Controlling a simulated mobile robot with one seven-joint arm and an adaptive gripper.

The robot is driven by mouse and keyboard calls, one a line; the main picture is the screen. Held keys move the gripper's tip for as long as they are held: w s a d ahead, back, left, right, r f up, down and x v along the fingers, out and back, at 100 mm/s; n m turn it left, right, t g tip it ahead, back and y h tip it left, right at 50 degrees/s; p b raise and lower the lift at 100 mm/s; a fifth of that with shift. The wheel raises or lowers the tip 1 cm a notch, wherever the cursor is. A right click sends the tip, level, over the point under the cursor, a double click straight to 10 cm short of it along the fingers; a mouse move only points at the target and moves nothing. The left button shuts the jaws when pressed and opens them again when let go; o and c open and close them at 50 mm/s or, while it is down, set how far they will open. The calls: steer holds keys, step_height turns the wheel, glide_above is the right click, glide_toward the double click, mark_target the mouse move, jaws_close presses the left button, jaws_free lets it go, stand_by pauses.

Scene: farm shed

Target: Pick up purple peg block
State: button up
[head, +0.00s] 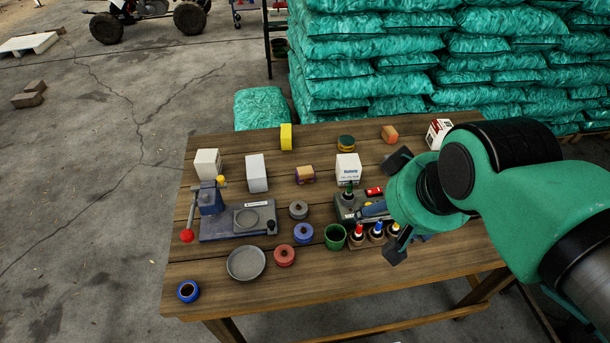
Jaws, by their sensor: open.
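A small block with a tan-orange top and purple sides (305,175) sits on the wooden table, between two white boxes; it is the only block showing purple, and its peg details are too small to make out. My gripper (388,208) is at the right side of the table, its two dark fingers spread wide apart. It is to the right of the purple block and apart from it. No object shows held between the fingers. My gripper and arm hide part of the table's right side.
White boxes (257,173) (348,167) flank the block. A press with a red-knobbed lever (209,200), a grey dish (246,263), coloured rings (303,233) and a green cup (335,237) stand in front. Green sacks (370,75) are stacked beyond.

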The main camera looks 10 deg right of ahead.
steer(key=w+a+f+p, duration=0.1)
steer(key=w+a, duration=0.1)
steer(key=w, duration=0.7)
steer(key=w+a+f+p, duration=0.1)
steer(key=w+a+p, duration=0.1)
steer(key=w, duration=0.8)
steer(key=w+a+f+n+g+p, duration=0.1)
steer(key=w+a+f, duration=0.4)
steer(key=w+f, duration=0.6)
steer(key=shift+w+f+p, duration=0.2)
steer(key=shift+w+p, duration=0.15)
steer(key=shift+w, duration=0.85)
steer(key=shift+f, duration=0.1)
steer(key=b, duration=0.2)
glide_above(306, 171)
steer(key=s, duration=0.2)
steer(key=shift+a+f, duration=0.2)
steer(key=shift+f, duration=3.65)
steer(key=shift+f, duration=0.1)
steer(key=b+x, duration=0.1)
steer(key=x, duration=0.3)
steer(key=shift+s+d+f+b, duration=0.1)
steer(key=shift+d+b, duration=0.05)
steer(key=shift+b, duration=0.15)
steer(key=shift+w+f, duration=0.25)
steer(key=shift+f, duration=0.1)
